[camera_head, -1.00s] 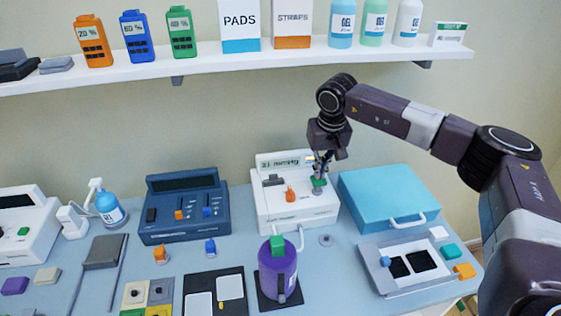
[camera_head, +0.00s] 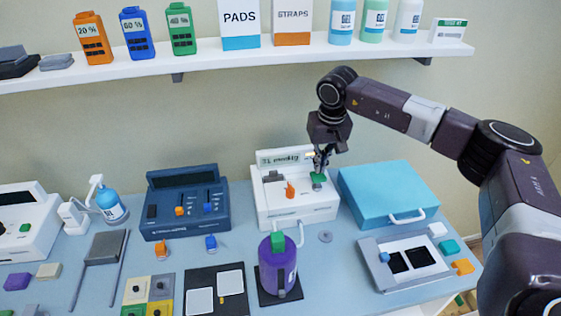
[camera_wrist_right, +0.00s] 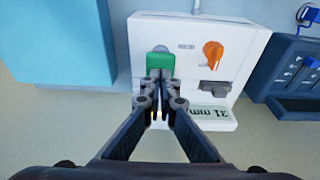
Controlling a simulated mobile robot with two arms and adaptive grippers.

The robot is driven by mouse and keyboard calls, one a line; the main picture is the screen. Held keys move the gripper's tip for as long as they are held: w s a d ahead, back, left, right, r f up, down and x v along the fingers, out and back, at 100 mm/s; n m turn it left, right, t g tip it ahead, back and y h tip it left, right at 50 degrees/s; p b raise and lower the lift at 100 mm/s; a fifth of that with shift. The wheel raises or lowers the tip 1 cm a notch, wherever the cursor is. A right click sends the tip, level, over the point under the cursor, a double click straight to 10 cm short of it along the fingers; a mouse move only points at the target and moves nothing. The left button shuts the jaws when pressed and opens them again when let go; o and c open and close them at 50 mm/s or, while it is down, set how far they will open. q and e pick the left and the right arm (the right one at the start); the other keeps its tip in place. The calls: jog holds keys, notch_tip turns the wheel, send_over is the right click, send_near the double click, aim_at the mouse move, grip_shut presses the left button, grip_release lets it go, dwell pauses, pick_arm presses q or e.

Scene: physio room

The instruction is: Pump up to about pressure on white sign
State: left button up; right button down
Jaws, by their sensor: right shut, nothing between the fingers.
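The white pump unit (camera_head: 262,212) stands on the table against the wall. It has an orange knob (camera_head: 290,189), a grey part and a green button (camera_head: 317,180) on top. Its display (camera_head: 285,157) is blurred in the head view; in the right wrist view the display (camera_wrist_right: 208,116) shows "31 mm", the rest unclear. My right gripper (camera_head: 318,168) is shut and empty, fingertips right at the green button. In the wrist view the tips overlap the button's edge; I cannot tell whether they press it. No pressure on a white sign is legible. My left gripper is not in view.
A purple canister (camera_head: 268,270) with a green top stands in front of the unit, with a hose near it. A light-blue case (camera_head: 385,190) is close on the right, a dark-blue device (camera_head: 184,222) on the left. A shelf (camera_head: 250,63) with bottles and boxes runs above.

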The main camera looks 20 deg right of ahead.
aim_at(319, 176)
jog(key=shift+s+f+b, duration=0.1)
jog(key=shift+f+b, duration=1.2)
jog(key=shift+f, duration=0.85)
jog(key=shift+r+p, duration=1.5)
jog(key=shift+r, duration=0.75)
jog(key=shift+r, duration=0.1)
jog(key=shift+r+p, duration=1.7)
jog(key=shift+r, duration=0.8)
jog(key=shift+f, duration=0.1)
